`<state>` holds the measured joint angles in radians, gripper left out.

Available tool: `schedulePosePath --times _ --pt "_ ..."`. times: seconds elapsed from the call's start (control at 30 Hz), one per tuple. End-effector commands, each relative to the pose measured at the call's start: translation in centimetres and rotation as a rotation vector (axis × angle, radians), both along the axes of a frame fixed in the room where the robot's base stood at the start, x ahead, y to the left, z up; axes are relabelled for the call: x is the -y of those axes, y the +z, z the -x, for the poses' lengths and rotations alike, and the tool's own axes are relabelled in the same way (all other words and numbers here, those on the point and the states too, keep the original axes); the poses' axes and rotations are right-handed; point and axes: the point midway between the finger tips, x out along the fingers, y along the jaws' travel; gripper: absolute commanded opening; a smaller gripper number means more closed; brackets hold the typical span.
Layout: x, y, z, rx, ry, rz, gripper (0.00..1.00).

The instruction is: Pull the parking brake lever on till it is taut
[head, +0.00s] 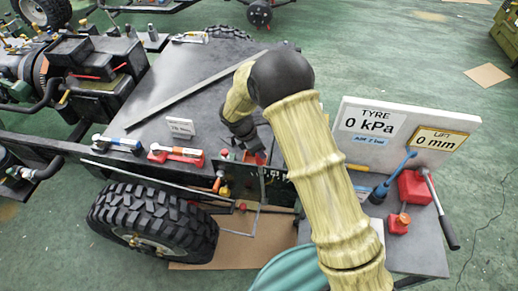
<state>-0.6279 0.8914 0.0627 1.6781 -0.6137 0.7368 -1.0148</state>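My gripper (256,157) points down at the near side edge of the chassis deck, at the end of my yellow arm. It is small and dark here, and I cannot tell whether its fingers are open or shut. I cannot clearly make out the parking brake lever. A small orange-handled part (218,182) stands just below and left of my gripper, at the chassis side, and may be the lever. Small red parts also show right by the fingers. Whether my gripper touches any of them is not clear. My arm hides part of this area.
A deck (200,85) carries tools in blue and red holders (177,155) and a small label. A large tyre (155,220) is at lower left. At right, a grey bench (420,258) holds a red jack (413,188) and a sign board reading 0 kPa and 0 mm.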

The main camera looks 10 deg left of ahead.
Motion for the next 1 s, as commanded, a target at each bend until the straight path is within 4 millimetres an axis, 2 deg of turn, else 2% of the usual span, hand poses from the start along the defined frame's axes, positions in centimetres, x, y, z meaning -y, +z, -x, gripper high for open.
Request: schedulePosePath --times 0.03,0.1,0.4,0.53,0.67,1.0 --pt "0.0 0.0 0.0 0.000 -0.001 -0.001 0.39" --pt "0.0 0.0 0.0 -0.001 0.000 -0.001 0.49" --pt "-0.1 0.1 0.0 0.000 0.001 0.000 0.49" --pt "-0.4 0.8 0.1 0.003 0.001 -0.003 0.49" --pt "-0.9 2.5 0.4 0.004 0.002 -0.004 0.49" --pt "-3.0 8.8 1.5 0.005 0.002 -0.005 0.49"
